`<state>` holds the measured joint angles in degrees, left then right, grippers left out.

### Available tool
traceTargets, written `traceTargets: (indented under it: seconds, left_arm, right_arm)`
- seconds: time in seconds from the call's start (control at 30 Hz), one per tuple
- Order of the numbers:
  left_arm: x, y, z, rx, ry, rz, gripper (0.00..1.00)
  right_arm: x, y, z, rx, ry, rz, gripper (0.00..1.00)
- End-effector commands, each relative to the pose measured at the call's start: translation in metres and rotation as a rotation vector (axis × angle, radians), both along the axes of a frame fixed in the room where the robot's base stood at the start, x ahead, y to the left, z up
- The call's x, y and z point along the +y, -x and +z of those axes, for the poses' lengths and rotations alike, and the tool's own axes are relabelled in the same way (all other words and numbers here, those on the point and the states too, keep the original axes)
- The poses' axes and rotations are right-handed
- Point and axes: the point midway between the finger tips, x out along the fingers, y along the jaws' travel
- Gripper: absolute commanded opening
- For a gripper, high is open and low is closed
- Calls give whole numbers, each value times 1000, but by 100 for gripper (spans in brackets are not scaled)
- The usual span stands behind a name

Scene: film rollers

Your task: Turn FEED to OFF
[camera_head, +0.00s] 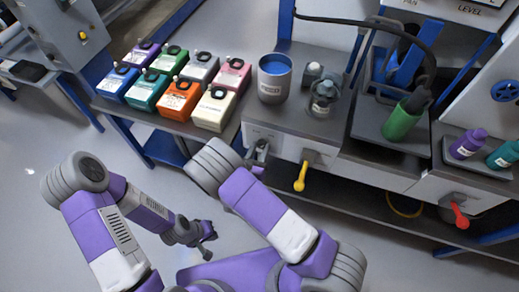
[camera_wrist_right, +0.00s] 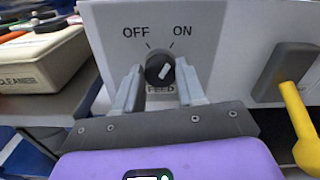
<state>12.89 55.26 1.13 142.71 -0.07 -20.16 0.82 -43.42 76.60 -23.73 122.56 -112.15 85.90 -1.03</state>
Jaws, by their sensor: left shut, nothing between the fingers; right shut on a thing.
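The FEED knob (camera_wrist_right: 160,69) is a dark round dial on a pale grey panel (camera_wrist_right: 215,50), under the printed words OFF on the left and ON on the right. Its white mark slants up and right, toward ON. My right gripper (camera_wrist_right: 158,88) is shut on the knob, one finger on each side. In the head view my right gripper (camera_head: 259,152) is at the cabinet front, and the knob is hidden there. My left gripper (camera_head: 208,243) is shut and empty, low over the floor, away from the cabinet.
A yellow lever (camera_head: 300,178) sticks out just right of the knob; it also shows in the wrist view (camera_wrist_right: 300,125). A red lever (camera_head: 460,215) is further right. Several coloured boxes (camera_head: 178,101) stand on the left table. A grey pot (camera_head: 273,85) stands above the panel.

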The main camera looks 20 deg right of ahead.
Motion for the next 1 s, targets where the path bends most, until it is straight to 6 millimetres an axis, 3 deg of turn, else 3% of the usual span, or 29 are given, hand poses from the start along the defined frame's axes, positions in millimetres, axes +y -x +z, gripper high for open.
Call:
traceTargets:
  seconds: [0.37, 1.0]
  left_arm:
    - [0, 0, 17, 0, 0, 0, 0]
    - [0, 0, 58, 0, 0, 0, 0]
  right_arm:
    - [1, 0, 2, 97, 142, 2, 9]
    - [2, 0, 0, 425, 626, 2, 9]
